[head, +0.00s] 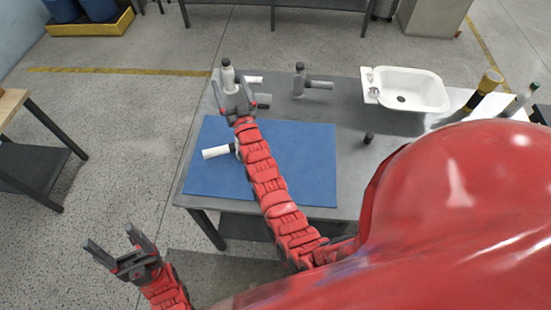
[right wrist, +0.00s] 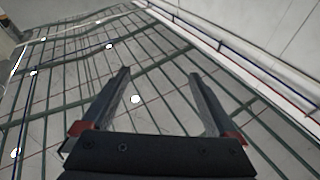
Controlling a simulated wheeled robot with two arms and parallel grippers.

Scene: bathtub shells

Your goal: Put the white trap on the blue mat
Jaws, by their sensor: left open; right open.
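A white trap (head: 216,152) with a side tube pointing left is on the blue mat (head: 310,165); my right arm hides much of its body. Another white trap (head: 228,76) with a dark grey cap and a side tube pointing right stands at the table's back left, beyond the mat. My right gripper (head: 233,93) is open just in front of that back trap in the head view. The right wrist view shows its fingers (right wrist: 160,100) apart with nothing between them. My left gripper (head: 108,237) is open and empty, off the table at lower left.
A grey trap (head: 299,80) stands at the back of the grey table (head: 345,115). A white basin (head: 408,90) is at the back right. A small dark cylinder (head: 369,138) stands right of the mat. The mat's right part is clear. The right wrist view shows ceiling beams.

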